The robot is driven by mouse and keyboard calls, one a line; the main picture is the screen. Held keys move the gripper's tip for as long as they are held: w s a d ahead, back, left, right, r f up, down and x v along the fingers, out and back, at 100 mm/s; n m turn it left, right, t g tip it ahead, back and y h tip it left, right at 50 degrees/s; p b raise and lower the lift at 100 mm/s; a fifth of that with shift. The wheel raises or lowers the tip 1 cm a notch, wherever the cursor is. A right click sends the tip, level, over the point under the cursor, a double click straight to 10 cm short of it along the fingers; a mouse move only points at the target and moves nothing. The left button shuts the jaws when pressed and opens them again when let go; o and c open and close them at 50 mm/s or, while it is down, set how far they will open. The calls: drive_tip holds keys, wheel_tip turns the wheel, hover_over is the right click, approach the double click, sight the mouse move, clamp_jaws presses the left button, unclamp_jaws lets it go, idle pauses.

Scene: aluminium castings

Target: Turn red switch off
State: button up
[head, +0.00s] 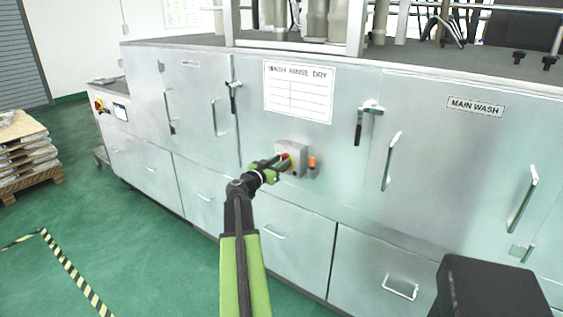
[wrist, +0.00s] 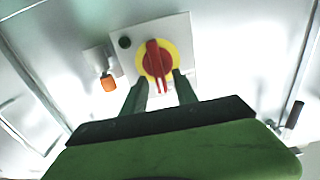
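The red switch (wrist: 155,58) is a rotary knob on a yellow disc, on a light grey box (wrist: 186,38). In the wrist view its handle runs nearly up and down, slightly tilted. In the head view the box (head: 297,152) is on the front of the metal cabinet, and the red switch (head: 285,156) is partly hidden by my gripper (head: 274,164). In the wrist view my gripper (wrist: 160,79) is open. Its two dark green fingers are on either side of the lower handle, with a gap on each side. I see no contact.
An orange lamp (head: 312,162) is right beside the box, and it shows left of it in the wrist view (wrist: 108,83). Door handles (head: 391,160) stick out from the cabinet (head: 345,190). Another red and yellow switch (head: 99,105) is at the far left. Green floor is open at left.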

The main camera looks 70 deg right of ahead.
drive_tip(key=shift+s+d, duration=0.1)
drive_tip(key=shift+d, duration=0.15)
clamp_jaws()
drive_tip(key=shift+d, duration=0.35)
drive_tip(key=shift+a, duration=0.25)
